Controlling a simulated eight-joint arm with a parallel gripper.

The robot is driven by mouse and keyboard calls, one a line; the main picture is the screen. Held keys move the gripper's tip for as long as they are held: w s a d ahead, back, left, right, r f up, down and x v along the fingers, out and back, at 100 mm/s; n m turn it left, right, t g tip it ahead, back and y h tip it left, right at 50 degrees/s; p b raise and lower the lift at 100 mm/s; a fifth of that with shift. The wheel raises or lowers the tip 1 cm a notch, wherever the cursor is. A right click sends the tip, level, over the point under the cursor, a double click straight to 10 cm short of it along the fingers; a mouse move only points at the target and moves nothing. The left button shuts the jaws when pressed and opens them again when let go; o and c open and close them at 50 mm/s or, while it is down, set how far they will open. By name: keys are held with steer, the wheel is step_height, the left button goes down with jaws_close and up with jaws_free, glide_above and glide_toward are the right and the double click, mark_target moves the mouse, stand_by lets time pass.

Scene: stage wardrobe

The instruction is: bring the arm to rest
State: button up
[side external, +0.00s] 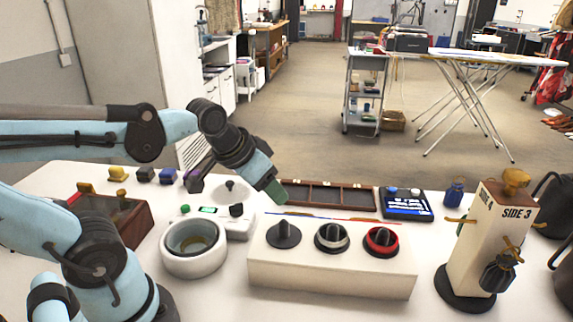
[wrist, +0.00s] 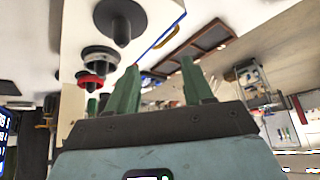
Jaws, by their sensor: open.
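My gripper (side external: 275,190) has green fingers. In the side external view it is in the air over the table, pointing down and right, behind the cream block and near the wooden tray. In the wrist view the two fingers of my gripper (wrist: 158,82) stand apart with nothing between them. My light blue arm reaches in from the left.
A cream block (side external: 330,276) with three knobs stands in front. A white bowl (side external: 193,248), a divided wooden tray (side external: 328,195), a blue-screened device (side external: 405,205) and a tall post marked "SIDE 3" (side external: 480,240) surround it. A wooden box (side external: 125,218) is at left.

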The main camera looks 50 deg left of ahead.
steer(key=shift+s+d+f+t, duration=0.2)
steer(key=shift+s+d+f, duration=0.1)
steer(key=shift+d, duration=0.35)
steer(key=shift+s+d+f+t, duration=0.15)
steer(key=shift+s+d+t, duration=0.1)
steer(key=shift+d, duration=0.35)
